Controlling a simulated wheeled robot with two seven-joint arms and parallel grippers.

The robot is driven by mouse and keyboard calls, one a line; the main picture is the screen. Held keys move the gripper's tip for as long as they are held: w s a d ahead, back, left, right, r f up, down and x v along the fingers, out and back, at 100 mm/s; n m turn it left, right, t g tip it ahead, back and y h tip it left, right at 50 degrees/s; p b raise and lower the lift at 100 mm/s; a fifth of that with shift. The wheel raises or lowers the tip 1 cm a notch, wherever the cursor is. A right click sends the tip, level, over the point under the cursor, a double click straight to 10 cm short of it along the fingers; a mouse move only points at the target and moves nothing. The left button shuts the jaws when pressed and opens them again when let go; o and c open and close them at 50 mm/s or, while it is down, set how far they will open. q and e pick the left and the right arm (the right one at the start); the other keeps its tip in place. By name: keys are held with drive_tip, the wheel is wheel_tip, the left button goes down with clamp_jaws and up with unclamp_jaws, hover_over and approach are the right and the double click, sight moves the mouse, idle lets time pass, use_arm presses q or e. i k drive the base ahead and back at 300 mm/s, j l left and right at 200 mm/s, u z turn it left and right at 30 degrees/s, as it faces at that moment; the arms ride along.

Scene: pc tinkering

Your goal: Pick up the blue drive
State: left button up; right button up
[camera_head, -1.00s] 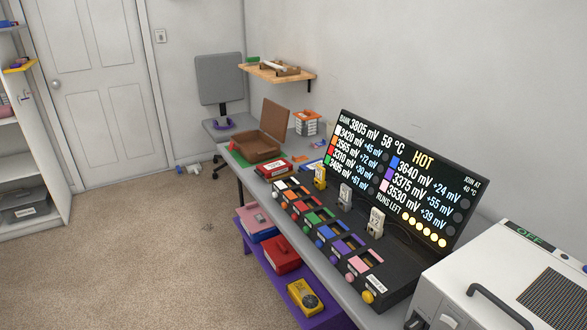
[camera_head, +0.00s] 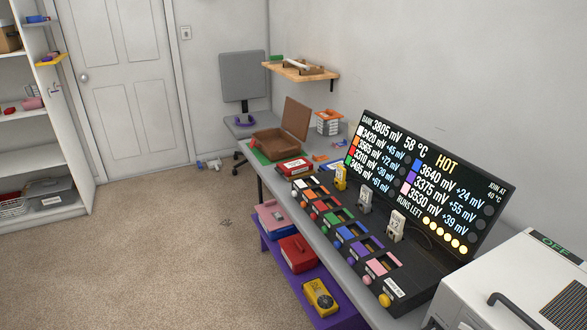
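I cannot single out the blue drive for certain. A small blue object (camera_head: 37,19) lies on the upper ledge at the side of the white shelf unit at the far left. A blue-marked slot (camera_head: 349,232) is in the black battery bank (camera_head: 412,284) on the grey desk. Something flat and blue (camera_head: 334,166) lies on the desk behind the red box, too small to make out. Neither of my grippers is in view.
The desk holds an open brown case (camera_head: 268,143), a red box (camera_head: 294,167) and a display (camera_head: 432,180). A white machine (camera_head: 520,275) stands at lower right. A purple low shelf (camera_head: 268,240) is under the desk. An office chair (camera_head: 243,77) stands behind. The carpet (camera_head: 150,255) is mostly clear.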

sight(331, 165)
drive_tip(key=j+z, duration=0.1)
drive_tip(key=z, duration=0.35)
drive_tip(key=i+j+z, duration=0.1)
drive_tip(key=z, duration=0.35)
drive_tip(key=j+z, duration=0.15)
drive_tip(key=z, duration=0.3)
drive_tip(key=j+z, duration=0.35)
drive_tip(key=j, duration=0.3)
drive_tip(key=j+z, duration=0.3)
drive_tip(key=j, duration=0.3)
drive_tip(key=k+j+z, duration=0.15)
drive_tip(key=j+z, duration=0.2)
drive_tip(key=j, duration=0.25)
drive_tip(key=k+j, duration=0.1)
drive_tip(key=j, duration=0.3)
drive_tip(key=k+j, duration=0.15)
drive_tip(key=j, duration=0.3)
drive_tip(key=k+j, duration=0.1)
drive_tip(key=j, duration=0.3)
drive_tip(key=k+j+z, duration=0.1)
drive_tip(key=j, duration=0.3)
drive_tip(key=k+j, duration=0.15)
drive_tip(key=j, duration=0.3)
